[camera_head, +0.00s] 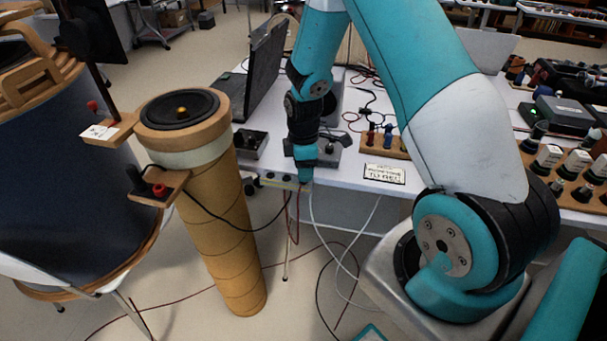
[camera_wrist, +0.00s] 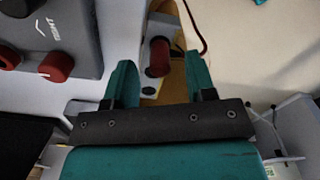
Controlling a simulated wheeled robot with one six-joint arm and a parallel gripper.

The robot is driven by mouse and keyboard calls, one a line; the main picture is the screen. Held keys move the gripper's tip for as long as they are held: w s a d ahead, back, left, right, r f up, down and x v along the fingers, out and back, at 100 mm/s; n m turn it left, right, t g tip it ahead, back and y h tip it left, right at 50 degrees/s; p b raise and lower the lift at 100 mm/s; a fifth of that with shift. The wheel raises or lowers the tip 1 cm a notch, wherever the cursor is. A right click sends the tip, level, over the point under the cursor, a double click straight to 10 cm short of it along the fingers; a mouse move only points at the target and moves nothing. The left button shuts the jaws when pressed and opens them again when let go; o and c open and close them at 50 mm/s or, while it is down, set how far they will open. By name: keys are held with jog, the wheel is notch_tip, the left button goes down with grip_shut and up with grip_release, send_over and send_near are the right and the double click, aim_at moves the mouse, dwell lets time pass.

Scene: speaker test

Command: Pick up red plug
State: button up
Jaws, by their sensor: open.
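In the wrist view, a red plug (camera_wrist: 160,58) shows between the two teal fingers of my gripper (camera_wrist: 160,80). It sits at a grey piece over a narrow wooden strip (camera_wrist: 150,90). The fingers are apart, one on each side; I cannot tell how far above the plug they are, and no contact shows. In the head view my gripper (camera_head: 303,178) points down at the table's front edge, and the plug below it cannot be made out. Another red plug (camera_head: 160,190) shows on a small wooden ledge of the tube stand.
A grey box with red knobs (camera_wrist: 56,66) lies left of the fingers in the wrist view. A wooden tube stand with a speaker (camera_head: 180,108) stands left of the table. A laptop (camera_head: 262,75), cables and a label card (camera_head: 384,174) are on the white table.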

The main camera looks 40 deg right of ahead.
jog(key=shift+f, duration=0.75)
grip_shut()
jog(key=shift+r, duration=0.15)
notch_tip(320, 180, up, 20)
jog(key=shift+p, duration=0.3)
jog(key=shift+f, duration=0.35)
